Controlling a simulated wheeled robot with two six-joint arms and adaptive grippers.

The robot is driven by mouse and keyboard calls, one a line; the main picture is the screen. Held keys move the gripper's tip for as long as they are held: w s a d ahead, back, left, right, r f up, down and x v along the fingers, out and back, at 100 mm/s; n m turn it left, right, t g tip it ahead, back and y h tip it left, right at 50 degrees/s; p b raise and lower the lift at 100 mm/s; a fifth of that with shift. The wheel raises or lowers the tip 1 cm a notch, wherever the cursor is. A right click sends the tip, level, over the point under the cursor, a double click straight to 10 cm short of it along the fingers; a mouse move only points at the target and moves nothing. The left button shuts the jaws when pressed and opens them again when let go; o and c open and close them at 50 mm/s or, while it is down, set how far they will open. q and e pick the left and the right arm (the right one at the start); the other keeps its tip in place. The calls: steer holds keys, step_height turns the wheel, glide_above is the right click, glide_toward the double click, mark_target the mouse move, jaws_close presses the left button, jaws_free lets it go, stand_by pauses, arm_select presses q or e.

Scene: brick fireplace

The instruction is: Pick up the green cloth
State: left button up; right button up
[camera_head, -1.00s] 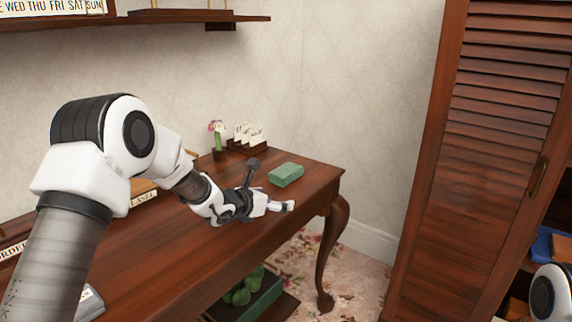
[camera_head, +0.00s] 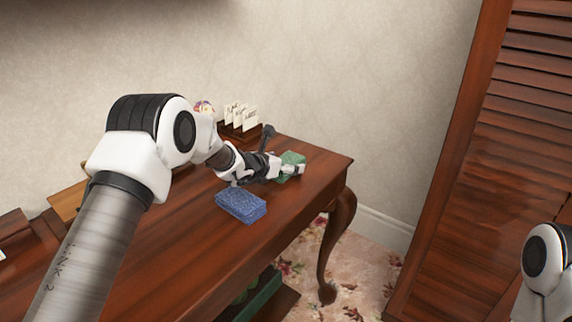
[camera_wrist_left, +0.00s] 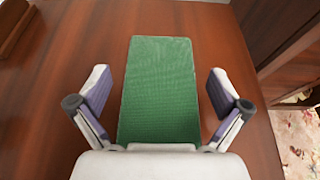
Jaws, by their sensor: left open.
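The green cloth (camera_head: 291,160) is a folded, block-like rectangle on the wooden table (camera_head: 180,262), near its far right end. My left gripper (camera_head: 291,170) is at the cloth and partly covers it in the head view. In the left wrist view the green cloth (camera_wrist_left: 162,88) lies lengthwise between the two open fingers (camera_wrist_left: 160,92). A strip of table shows on each side, so neither finger appears to touch it. My right gripper is not in view; only part of my right arm shows at the right edge.
A blue sponge-like block (camera_head: 241,205) lies on the table just in front of my left gripper. A louvered wooden cabinet (camera_head: 480,190) stands to the right, beyond a floor gap.

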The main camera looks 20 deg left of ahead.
arm_select(q)
steer(key=shift+w+d+f, duration=0.15)
steer(key=shift+w, duration=0.15)
steer(key=shift+s, duration=0.1)
steer(key=c, duration=1.3)
steer(key=shift+r, duration=0.2)
steer(key=shift+c, duration=0.2)
